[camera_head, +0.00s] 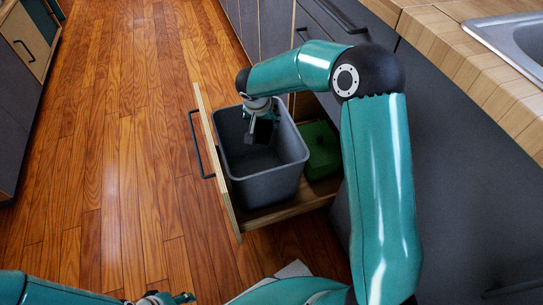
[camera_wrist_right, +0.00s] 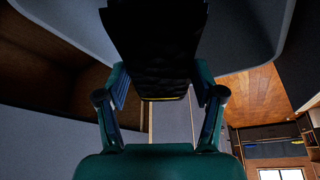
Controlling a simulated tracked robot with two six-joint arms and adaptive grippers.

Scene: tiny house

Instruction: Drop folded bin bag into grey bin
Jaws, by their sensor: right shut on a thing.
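The grey bin (camera_head: 266,190) stands upright and open in a pulled-out drawer. My right gripper (camera_head: 262,122) reaches over the bin's far part and points down. It is shut on the folded bin bag (camera_head: 264,132), a dark, nearly black bundle at the bin's opening. In the right wrist view the bag (camera_wrist_right: 155,45) sits between the two fingers of my right gripper (camera_wrist_right: 158,95), with pale grey surfaces, likely the bin's walls, on both sides. My left gripper (camera_head: 168,298) only partly shows at the bottom edge, and its jaws cannot be made out.
The wooden drawer (camera_head: 236,222) has a dark handle on its left front. A green container (camera_head: 320,150) sits right of the bin in the drawer. A wooden counter (camera_head: 430,30) with a sink (camera_head: 518,42) is at the right. The wood floor (camera_head: 130,150) at left is clear.

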